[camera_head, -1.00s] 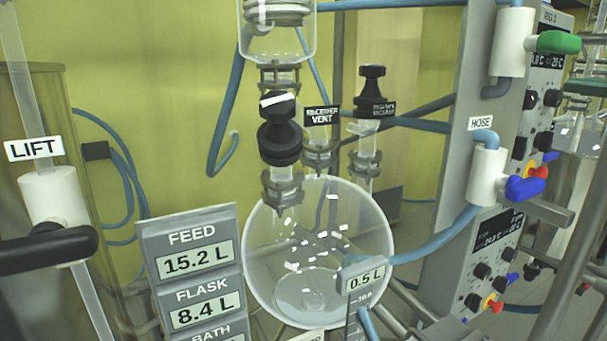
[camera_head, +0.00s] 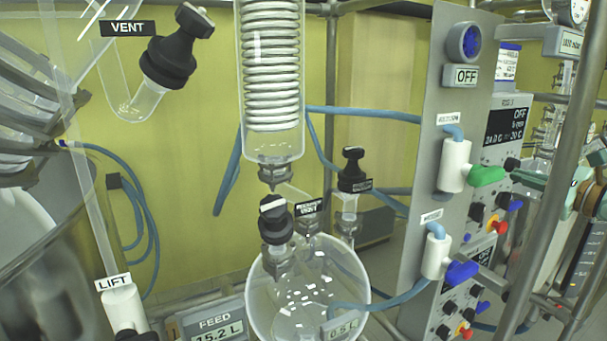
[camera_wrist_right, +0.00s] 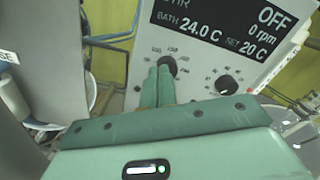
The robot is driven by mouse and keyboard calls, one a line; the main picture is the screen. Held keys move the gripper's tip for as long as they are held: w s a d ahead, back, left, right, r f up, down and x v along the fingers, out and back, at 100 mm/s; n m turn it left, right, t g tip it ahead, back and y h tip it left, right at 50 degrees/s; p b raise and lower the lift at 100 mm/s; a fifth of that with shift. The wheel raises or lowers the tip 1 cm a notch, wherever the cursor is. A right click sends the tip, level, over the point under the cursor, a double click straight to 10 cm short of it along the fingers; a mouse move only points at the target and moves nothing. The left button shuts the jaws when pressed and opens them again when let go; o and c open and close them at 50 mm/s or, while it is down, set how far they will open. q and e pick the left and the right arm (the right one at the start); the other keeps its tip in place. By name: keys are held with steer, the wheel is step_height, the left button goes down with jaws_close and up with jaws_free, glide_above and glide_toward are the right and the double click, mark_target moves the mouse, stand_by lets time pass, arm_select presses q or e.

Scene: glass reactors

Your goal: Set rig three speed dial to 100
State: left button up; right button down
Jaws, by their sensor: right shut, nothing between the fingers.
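The rig three panel (camera_head: 509,128) stands on the right in the head view; its dark display reads OFF, 0 rpm, 24.0 C and 20 C. In the right wrist view the display (camera_wrist_right: 225,24) also shows OFF and 0 rpm. Below it are two black dials with printed scales: a left dial (camera_wrist_right: 167,64) and a right dial (camera_wrist_right: 229,85). Which is the speed dial I cannot read. My right gripper (camera_wrist_right: 158,82) is shut and empty, its green fingertips just in front of the left dial, partly covering it. Contact is unclear. My left gripper is out of view.
A green-handled hose valve (camera_head: 487,176) and a blue-handled one (camera_head: 460,271) stick out left of the panel. A metal post (camera_head: 560,150) stands close by on the right. The glass flask (camera_head: 300,290) and coil condenser (camera_head: 271,70) stand in the middle.

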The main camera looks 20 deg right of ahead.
steer(key=b+x, duration=0.1)
steer(key=x, duration=0.5)
steer(key=shift+w+b, duration=0.3)
steer(key=shift+b, duration=0.05)
steer(key=shift+d+f+b, duration=0.2)
steer(key=shift+f+b, duration=0.2)
steer(key=shift+b, duration=0.05)
stand_by(0.9)
